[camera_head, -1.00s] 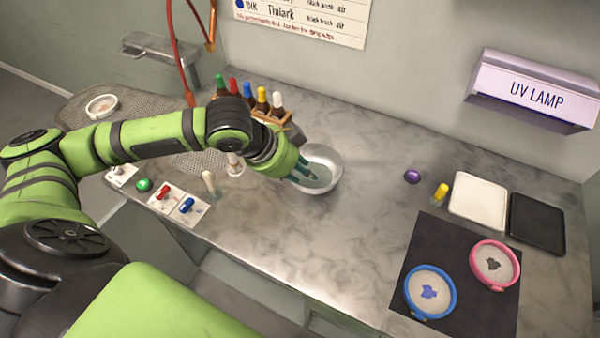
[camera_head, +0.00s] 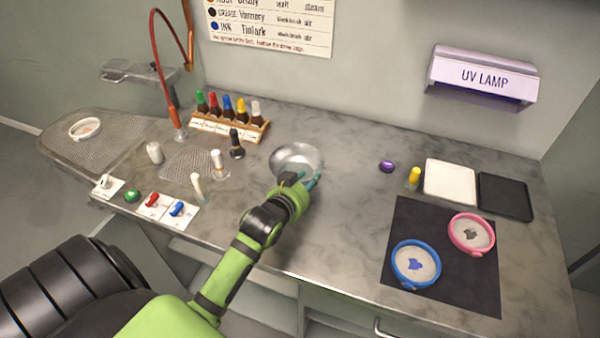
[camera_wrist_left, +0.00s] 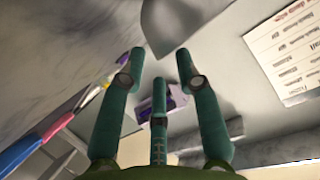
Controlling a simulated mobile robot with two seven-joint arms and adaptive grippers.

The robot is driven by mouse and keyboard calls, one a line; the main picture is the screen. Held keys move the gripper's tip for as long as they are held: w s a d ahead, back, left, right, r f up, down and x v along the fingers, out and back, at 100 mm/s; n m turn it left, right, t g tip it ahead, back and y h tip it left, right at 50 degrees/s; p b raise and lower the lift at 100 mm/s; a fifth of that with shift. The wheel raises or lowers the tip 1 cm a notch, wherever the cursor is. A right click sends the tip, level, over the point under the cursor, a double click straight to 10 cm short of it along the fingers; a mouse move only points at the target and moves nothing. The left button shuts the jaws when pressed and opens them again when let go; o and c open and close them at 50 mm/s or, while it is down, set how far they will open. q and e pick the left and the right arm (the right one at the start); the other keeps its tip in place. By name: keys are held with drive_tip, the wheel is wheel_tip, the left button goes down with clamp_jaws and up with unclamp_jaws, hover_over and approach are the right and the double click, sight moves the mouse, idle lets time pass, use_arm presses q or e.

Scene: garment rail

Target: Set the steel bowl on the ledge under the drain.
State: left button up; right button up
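A mesh drain grille (camera_head: 188,163) is set in the counter to the left. My right gripper is out of view.
A bottle rack (camera_head: 230,125), a dark bottle (camera_head: 236,146) and white-capped bottles (camera_head: 218,164) stand left of the bowl. Switches (camera_head: 165,207) line the front left edge. A black mat (camera_head: 440,285) with two hoops lies right. The counter between bowl and mat is clear.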

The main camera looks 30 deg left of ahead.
use_arm(q)
drive_tip(key=shift+d+p+x, duration=0.1)
drive_tip(key=shift+p+x, duration=0.2)
drive_tip(key=shift+x, duration=1.15)
drive_tip(key=shift+d+p+x, duration=0.15)
drive_tip(key=shift+p+x, duration=0.1)
drive_tip(key=shift+x, duration=1.2)
clamp_jaws()
